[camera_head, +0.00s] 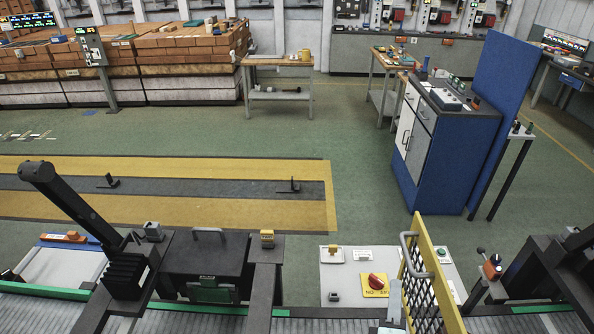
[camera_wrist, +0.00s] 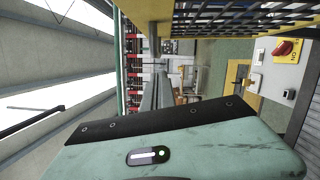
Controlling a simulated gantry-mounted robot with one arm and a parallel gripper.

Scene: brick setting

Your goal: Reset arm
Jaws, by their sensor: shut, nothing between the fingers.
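My gripper (camera_wrist: 157,90) shows in the wrist view as grey fingers closed together with nothing between them. Its pale green housing (camera_wrist: 180,155) with a black band and a small lit indicator fills the lower part of that view. In the head view, a pale grey piece that looks like my gripper's tip (camera_head: 395,298) stands at the bottom edge, just left of the yellow mesh gate; the rest is cut off.
The yellow mesh gate (camera_head: 432,275) is close to my gripper and fills the wrist view's top. A red rotary switch (camera_head: 375,282) sits on a light panel to the left. A blue cabinet (camera_head: 440,150) stands beyond. Open green floor (camera_head: 365,170) lies left of it.

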